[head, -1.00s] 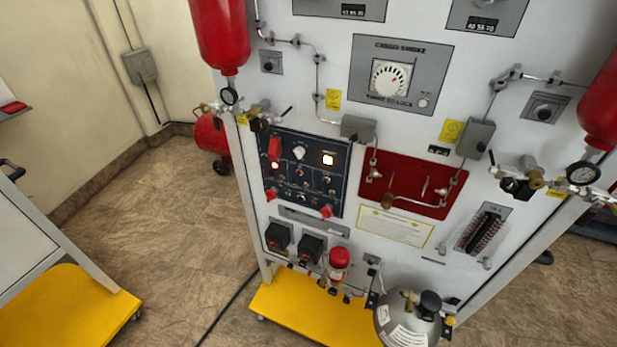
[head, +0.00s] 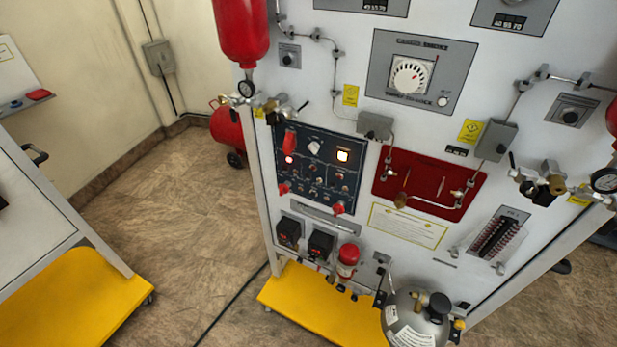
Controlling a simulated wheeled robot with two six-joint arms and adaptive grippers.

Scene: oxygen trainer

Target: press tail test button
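The white trainer board (head: 350,60) stands ahead, with a dark control panel (head: 318,166) left of its middle. The labels are too small to read, so I cannot tell which control is the tail test button. Neither of my grippers is in the head view.
A yellow base (head: 310,304) juts out under the board, with a grey cylinder (head: 414,318) at its right. A red bottle (head: 241,40) hangs at the board's upper left. Another cart (head: 35,210) with a yellow base stands at left.

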